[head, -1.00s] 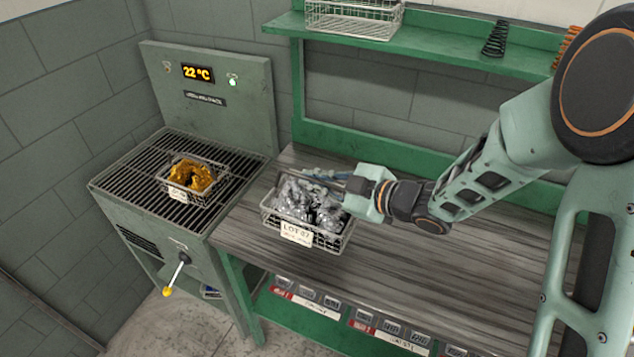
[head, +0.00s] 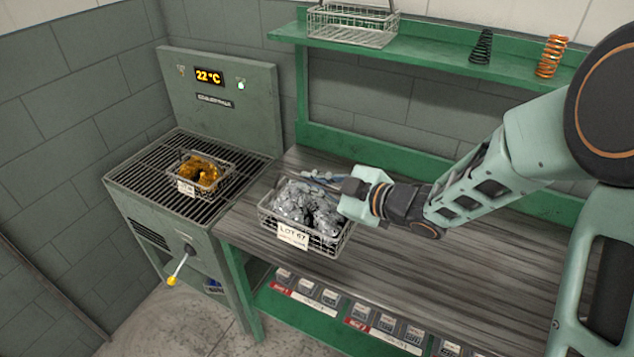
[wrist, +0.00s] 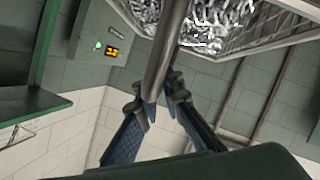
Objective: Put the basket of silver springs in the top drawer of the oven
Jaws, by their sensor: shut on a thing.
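The wire basket of silver springs (head: 292,236), with a white lot label on its front, is over the left part of the wooden bench. I cannot tell whether it touches the bench. My gripper (head: 346,190) is at the basket's right side. In the wrist view my gripper's fingers (wrist: 162,98) are shut around a grey bar, the basket's handle, and the silver springs (wrist: 215,22) show behind it. The grey-green oven (head: 150,218) stands to the left, with a grate on top and a 22 °C display (head: 209,76). No open drawer shows.
A small basket of golden springs (head: 186,187) sits on the oven's grate. A lever with a yellow knob (head: 172,281) sticks out in front. An empty wire basket (head: 352,35), a black spring (head: 482,46) and an orange spring (head: 551,56) stand on the green shelf. The bench's right part is clear.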

